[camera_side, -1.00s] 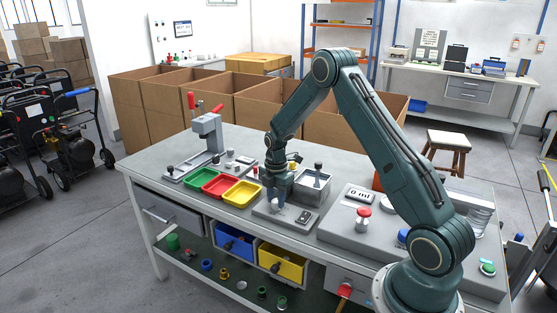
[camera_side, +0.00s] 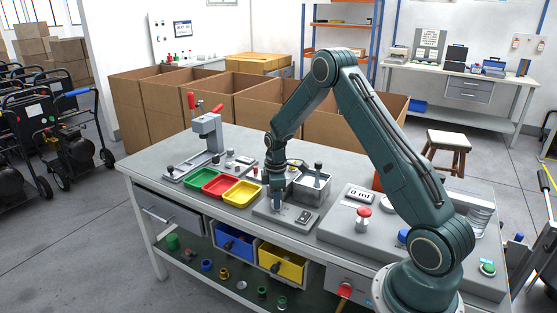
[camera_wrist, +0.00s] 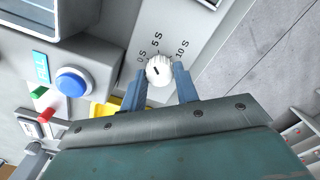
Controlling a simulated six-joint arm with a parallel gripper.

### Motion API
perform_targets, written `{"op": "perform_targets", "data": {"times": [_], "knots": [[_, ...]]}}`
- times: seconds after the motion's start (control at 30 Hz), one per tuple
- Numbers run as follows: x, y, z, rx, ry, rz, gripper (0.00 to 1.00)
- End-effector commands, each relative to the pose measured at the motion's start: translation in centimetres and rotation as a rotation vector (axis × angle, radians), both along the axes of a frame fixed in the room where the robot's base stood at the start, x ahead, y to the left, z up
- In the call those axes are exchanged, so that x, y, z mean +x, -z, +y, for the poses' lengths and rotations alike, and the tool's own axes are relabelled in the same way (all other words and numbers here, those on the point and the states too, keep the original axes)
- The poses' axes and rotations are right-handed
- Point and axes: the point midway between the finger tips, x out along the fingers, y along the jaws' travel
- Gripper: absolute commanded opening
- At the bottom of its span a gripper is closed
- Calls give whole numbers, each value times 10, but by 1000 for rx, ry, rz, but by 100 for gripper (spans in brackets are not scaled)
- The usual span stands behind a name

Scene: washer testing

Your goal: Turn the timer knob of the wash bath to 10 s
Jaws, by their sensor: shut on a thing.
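The white ribbed timer knob (camera_wrist: 160,70) is on the grey panel of the wash bath (camera_side: 266,212). The marks 0 S, 5 S and 10 S run around it from left to right in the wrist view. A short dark line on its face lies on the 0 S side, not towards 10 S. My gripper (camera_wrist: 163,85) is shut on the knob, with one blue finger on each side. In the side view my gripper (camera_side: 277,205) points down at the panel and hides the knob. The steel tank (camera_side: 312,188) of the bath stands behind the panel.
Green, red and yellow trays (camera_side: 242,193) stand to the left. In the wrist view a blue button (camera_wrist: 73,82) beside a FILL label lies left of the knob. A console with a red knob (camera_side: 363,218) stands to the right.

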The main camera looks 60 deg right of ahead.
Motion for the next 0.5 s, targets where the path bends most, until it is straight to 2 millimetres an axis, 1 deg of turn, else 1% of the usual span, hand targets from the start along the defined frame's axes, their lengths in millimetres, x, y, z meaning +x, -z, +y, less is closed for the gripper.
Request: {"op": "perform_targets", "data": {"times": [0.5], "knots": [[0,-1,-1,-2,493,1,8]]}}
